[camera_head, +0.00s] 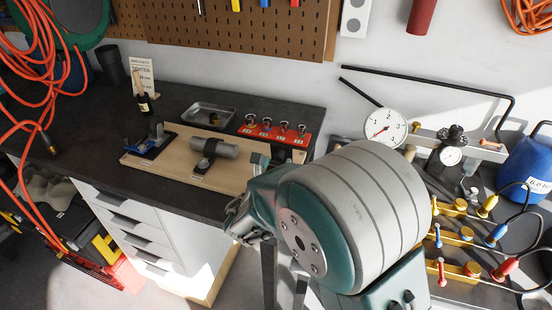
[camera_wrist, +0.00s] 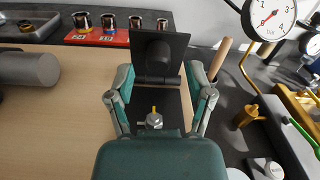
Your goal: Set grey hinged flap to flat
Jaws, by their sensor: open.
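My gripper (camera_wrist: 163,76) is open, with one green finger on each side of the hinge area. I see nothing held between the fingers, and I cannot tell whether they touch the flap. In the head view my arm covers much of this spot, and the flap cannot be made out clearly.
A wooden board (camera_head: 225,184) carries a grey cylinder (camera_head: 214,148) and a blue-handled clamp (camera_head: 155,137). A red rack (camera_head: 262,134) with several metal sockets stands behind. A wooden handle (camera_wrist: 220,58) rises close right of my gripper. Gauges and hoses crowd the right side.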

